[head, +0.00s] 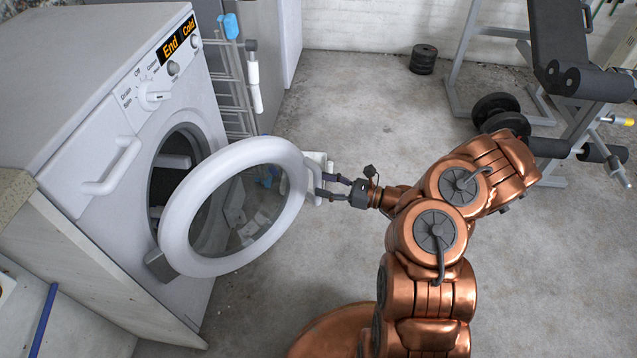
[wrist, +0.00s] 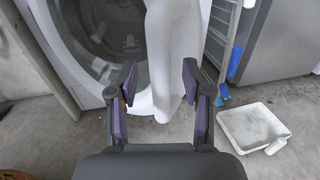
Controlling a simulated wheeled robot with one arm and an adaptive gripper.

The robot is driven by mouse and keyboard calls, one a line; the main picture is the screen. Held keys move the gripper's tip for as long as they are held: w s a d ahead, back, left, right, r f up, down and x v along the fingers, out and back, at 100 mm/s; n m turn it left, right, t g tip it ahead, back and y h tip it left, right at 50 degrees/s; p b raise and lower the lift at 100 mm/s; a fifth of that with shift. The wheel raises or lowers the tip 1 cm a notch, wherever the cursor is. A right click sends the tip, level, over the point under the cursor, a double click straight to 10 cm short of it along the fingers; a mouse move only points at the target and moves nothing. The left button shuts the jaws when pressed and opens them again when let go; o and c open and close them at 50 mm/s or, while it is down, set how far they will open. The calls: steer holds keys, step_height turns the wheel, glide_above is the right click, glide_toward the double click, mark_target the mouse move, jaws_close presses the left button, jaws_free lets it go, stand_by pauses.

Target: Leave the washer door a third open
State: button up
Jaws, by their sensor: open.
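The white washer (head: 75,70) stands at the left in the head view. Its round door (head: 178,232), a white ring with clear glass, stands swung well out from the dark drum opening (head: 168,165), hinged at its lower left. My gripper (head: 325,187) is at the door's free right edge, beside the handle. In the wrist view the door (wrist: 170,45) is seen nearly edge-on, reaching down between the spread fingers of my gripper (wrist: 160,85). The fingers are apart, with gaps beside the door. Whether either finger touches it I cannot tell.
A drying rack (head: 228,85) and a grey cabinet (head: 265,50) stand behind the washer. Gym equipment (head: 560,70) and stacked weights (head: 424,60) stand farther back. The middle floor is clear.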

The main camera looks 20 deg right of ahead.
steer(key=v, duration=0.9)
stand_by(0.3)
steer(key=s+a+r+n+g+h+p, duration=0.1)
steer(key=s+a+r+n+g+p, duration=0.2)
steer(key=a+r+n+g+p, duration=0.55)
steer(key=s+a+r+n+g+p, duration=0.1)
steer(key=s+a+r+n, duration=0.3)
steer(key=r, duration=0.9)
steer(key=s+a+r+n+g+h+p, duration=0.1)
steer(key=s+a+r+n+g+p, duration=0.3)
steer(key=a+r, duration=0.55)
steer(key=s+d+r+n+g+h+p, duration=0.1)
steer(key=s+r+n+g+h+p, duration=0.1)
steer(key=s+r+n+h+p, duration=0.6)
steer(key=s+d+r+t+h+p, duration=0.1)
steer(key=s+d+r+h+p, duration=0.1)
steer(key=s+d+r+p, duration=0.2)
steer(key=s+d+r+n+t+h+p, duration=0.1)
steer(key=s+d+r+p, duration=0.3)
steer(key=r, duration=0.6)
steer(key=shift+s+t+h+p, duration=0.35)
steer(key=shift+s+h+p, duration=0.25)
steer(key=shift+s+p, duration=0.35)
steer(key=shift+w+r, duration=0.1)
